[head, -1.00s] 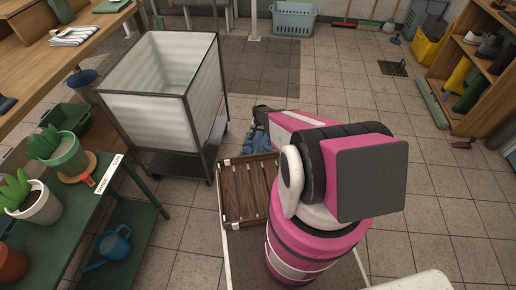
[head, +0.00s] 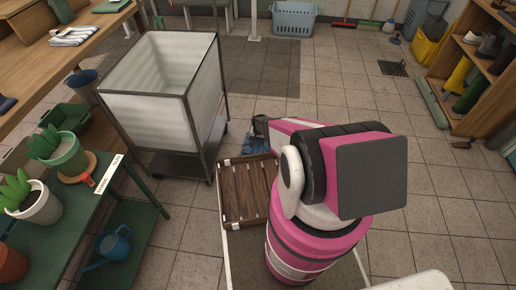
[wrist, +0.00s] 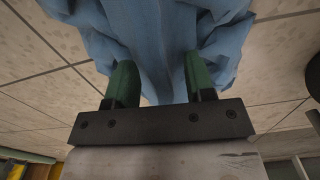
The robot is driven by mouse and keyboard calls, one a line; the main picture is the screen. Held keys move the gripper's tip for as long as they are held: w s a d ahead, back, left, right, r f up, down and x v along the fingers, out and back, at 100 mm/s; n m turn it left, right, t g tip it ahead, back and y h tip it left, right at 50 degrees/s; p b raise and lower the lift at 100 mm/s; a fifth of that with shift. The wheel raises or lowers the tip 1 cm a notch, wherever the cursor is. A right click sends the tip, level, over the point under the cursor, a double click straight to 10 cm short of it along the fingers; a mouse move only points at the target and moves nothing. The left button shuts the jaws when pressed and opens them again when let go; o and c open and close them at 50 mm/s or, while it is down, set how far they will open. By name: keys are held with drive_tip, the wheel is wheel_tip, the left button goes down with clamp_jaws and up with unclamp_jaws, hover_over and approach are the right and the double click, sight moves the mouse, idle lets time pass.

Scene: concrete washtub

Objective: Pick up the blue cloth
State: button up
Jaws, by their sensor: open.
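The blue cloth (wrist: 160,40) lies crumpled on the tiled floor and fills the upper middle of the wrist view. In the head view a small part of the cloth (head: 254,146) shows just beyond the wooden crate, mostly hidden by my arm. My gripper (wrist: 158,75) is open, with its two green fingertips apart. The fingers reach over the cloth, and folds of it show between them and on both sides. I cannot tell whether the fingers touch it. In the head view the end of my gripper (head: 259,127) is dark and small, right by the cloth.
A wooden crate (head: 222,200) is close in front of the cloth. A white-sided wheeled tub (head: 160,122) stands to the left. A green table (head: 105,200) with potted plants is at the far left. A shelf (head: 470,75) stands right. The tiled floor right of my arm is mostly clear.

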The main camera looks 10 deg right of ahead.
drive_tip(key=shift+f, duration=0.1)
clamp_jaws()
idle(0.4)
